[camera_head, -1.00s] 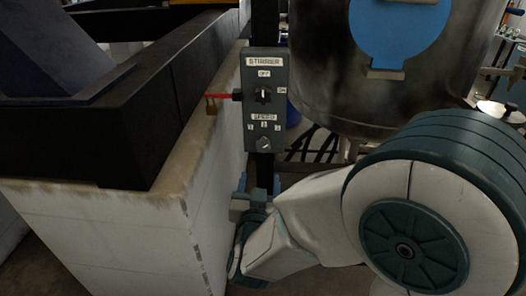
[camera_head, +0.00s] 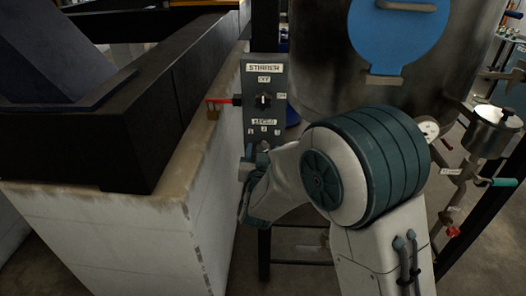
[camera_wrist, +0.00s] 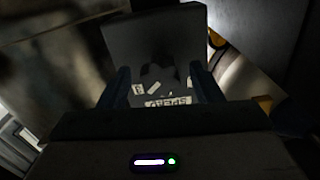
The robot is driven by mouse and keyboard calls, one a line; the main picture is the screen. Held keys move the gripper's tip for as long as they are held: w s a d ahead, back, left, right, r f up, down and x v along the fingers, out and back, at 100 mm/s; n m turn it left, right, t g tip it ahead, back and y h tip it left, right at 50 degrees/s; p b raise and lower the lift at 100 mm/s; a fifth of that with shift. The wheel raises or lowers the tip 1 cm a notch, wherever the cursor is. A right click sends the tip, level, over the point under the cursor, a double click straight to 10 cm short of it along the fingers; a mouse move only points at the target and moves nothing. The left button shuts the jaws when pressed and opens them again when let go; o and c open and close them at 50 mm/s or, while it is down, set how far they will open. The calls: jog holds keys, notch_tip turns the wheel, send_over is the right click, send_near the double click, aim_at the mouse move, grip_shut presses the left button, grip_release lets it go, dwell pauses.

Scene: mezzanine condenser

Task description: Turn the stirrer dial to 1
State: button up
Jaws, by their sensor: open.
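The grey stirrer panel (camera_head: 264,72) is on a dark post in the head view. Its upper switch (camera_head: 263,100) sits under an OFF label. Below it are the SPEED label (camera_head: 264,122) and the labels 1, 2 and 3. My gripper (camera_head: 258,158) is at the panel's lower end, and it and my arm mostly hide the speed dial. In the wrist view my gripper (camera_wrist: 160,74) is open, its two fingers either side of a dark knob-like shape (camera_wrist: 154,73), likely the speed dial. The SPEED label (camera_wrist: 167,101) shows upside down there. Contact cannot be told.
A pale wall with a black beam (camera_head: 150,120) stands close at left. A large metal tank (camera_head: 320,70) hangs at right, with a gauge (camera_head: 428,128) and a metal pot (camera_head: 490,132) beyond it.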

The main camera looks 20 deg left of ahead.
jog(key=c, duration=1)
jog(key=shift+n, duration=0.4)
jog(key=n+p, duration=0.1)
jog(key=n, duration=1.3)
jog(key=shift+a+n+p, duration=0.1)
jog(key=shift+n+p, duration=1.35)
jog(key=shift+n, duration=1.15)
jog(key=shift+f, duration=0.1)
